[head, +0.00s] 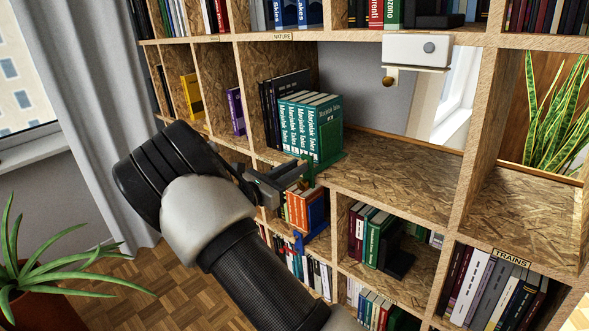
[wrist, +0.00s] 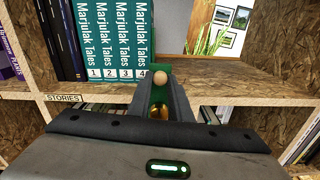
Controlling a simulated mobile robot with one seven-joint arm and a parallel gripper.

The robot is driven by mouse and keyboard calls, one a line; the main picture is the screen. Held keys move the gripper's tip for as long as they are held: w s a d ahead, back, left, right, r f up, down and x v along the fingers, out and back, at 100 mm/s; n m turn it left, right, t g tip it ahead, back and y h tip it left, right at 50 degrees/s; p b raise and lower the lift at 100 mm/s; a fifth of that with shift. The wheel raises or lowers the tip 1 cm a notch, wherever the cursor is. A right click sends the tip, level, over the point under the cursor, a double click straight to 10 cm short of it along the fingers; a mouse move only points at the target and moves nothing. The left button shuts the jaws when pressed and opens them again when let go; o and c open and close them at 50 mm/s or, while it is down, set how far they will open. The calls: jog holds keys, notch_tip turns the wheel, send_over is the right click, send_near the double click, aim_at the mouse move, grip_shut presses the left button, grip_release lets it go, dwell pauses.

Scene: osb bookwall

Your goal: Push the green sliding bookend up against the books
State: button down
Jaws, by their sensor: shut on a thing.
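The green sliding bookend (head: 330,141) stands upright on the middle shelf at the right end of the green Marjulak Tales books (head: 298,128). It is close beside the last volume; I cannot tell whether they touch. A green part of it hangs over the shelf's front edge. My gripper (head: 298,174) is at that front edge, shut on this front part. In the wrist view the bookend (wrist: 158,68) shows behind and between my fingers (wrist: 160,88), just right of volume 4 of the books (wrist: 112,40). My fingers hide much of its lower part.
Dark books (head: 272,105) stand left of the set. The shelf board (head: 395,185) right of the bookend is bare. A white box (head: 417,50) hangs above. A STORIES label (wrist: 64,98) marks the shelf edge.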

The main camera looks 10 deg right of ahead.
jog(key=shift+w+a, duration=0.2)
jog(key=c, duration=1.6)
grip_release()
jog(key=shift+s+d, duration=0.1)
jog(key=shift+c, duration=0.2)
jog(key=b+v, duration=0.1)
jog(key=v, duration=1.6)
jog(key=shift+a, duration=0.25)
jog(key=shift+s, duration=0.1)
